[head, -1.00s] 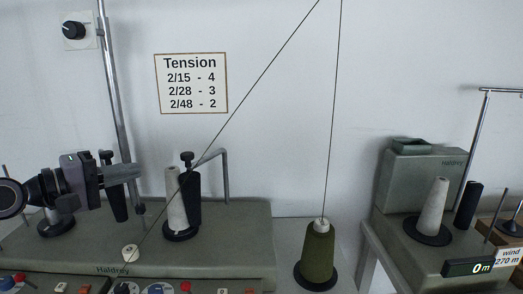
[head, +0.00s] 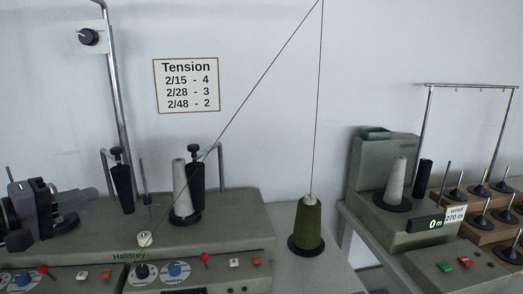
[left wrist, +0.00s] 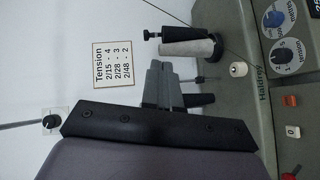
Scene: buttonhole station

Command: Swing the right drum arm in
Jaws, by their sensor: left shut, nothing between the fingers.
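The right drum arm is a black roller (head: 197,184) with a knob on top, joined to a bent grey bar (head: 220,160) on the winder (head: 232,215). The roller stands upright close beside a white cone (head: 180,188) on a black disc. I cannot tell if they touch. Both also show in the left wrist view, roller (left wrist: 176,32) and cone (left wrist: 190,48). My left gripper (head: 96,193) is shut and empty at the far left, left of the left black roller (head: 123,188). In the left wrist view its fingers (left wrist: 157,65) partly hide that roller. My right gripper is not in view.
A green yarn cone (head: 308,226) stands right of the winder, its thread running up. A dark thread slants above the winder to a white knob (head: 145,238). A second machine (head: 375,170) and a spool rack (head: 485,205) stand at the right. A pole (head: 115,90) rises at left.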

